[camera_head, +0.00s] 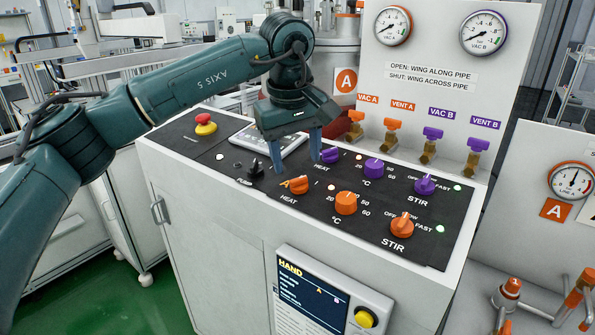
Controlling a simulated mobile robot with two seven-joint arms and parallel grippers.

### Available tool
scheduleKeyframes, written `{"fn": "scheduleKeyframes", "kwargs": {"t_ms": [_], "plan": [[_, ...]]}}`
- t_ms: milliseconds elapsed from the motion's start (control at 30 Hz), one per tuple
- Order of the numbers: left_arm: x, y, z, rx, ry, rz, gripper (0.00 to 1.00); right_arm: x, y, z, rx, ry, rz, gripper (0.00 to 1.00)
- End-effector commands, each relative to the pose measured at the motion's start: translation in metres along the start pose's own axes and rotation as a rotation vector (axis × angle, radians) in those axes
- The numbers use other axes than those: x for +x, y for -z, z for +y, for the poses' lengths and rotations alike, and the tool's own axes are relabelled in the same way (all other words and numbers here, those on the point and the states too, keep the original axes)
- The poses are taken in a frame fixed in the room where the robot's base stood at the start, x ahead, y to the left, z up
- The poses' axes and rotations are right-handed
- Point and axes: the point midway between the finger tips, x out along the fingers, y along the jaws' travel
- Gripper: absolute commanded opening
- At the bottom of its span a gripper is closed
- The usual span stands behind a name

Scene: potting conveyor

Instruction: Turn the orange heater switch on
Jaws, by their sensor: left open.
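The orange heater switch (299,185), labelled HEAT, sits in the near row at the left of the orange controls on the black panel. Its wing looks turned toward the left, and its exact setting is hard to read. My left gripper (298,166) is open, with its two blue fingers pointing down just above and behind the switch in the picture. The fingers look apart from it, but the gap cannot be judged. The purple heater switch (329,155) is partly beside the right finger. My right gripper is not in view.
Close by are the orange °C knob (346,203), orange STIR switch (402,225), purple °C knob (374,168), purple STIR switch (425,184) and black pump switch (255,168). A red stop button (205,123) is at left. Valves (391,137) and gauges stand behind.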

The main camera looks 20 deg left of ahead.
Motion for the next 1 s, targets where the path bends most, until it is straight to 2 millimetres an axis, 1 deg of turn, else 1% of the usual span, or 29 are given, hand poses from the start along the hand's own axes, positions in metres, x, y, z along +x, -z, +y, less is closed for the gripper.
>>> {"fn": "scheduleKeyframes", "kwargs": {"t_ms": [33, 200, 300, 400, 567, 1000], "plan": [[-0.013, 0.0, 0.001, 0.0, -0.004, 0.002, 0.54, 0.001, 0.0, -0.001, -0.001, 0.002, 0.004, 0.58], [-0.05, 0.0, 0.001, 0.0, -0.004, 0.001, 0.54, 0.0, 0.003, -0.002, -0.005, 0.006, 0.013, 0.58], [-0.066, 0.0, 0.001, 0.001, -0.002, 0.001, 0.54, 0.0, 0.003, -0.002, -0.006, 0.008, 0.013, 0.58], [-0.077, 0.0, 0.0, 0.0, 0.0, -0.001, 0.54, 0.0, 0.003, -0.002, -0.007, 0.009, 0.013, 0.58], [-0.084, 0.0, 0.0, 0.0, -0.001, -0.001, 0.54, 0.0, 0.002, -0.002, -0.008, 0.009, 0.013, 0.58], [-0.084, 0.0, 0.0, 0.0, 0.0, -0.001, 0.54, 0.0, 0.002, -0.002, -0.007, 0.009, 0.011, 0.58]]}}
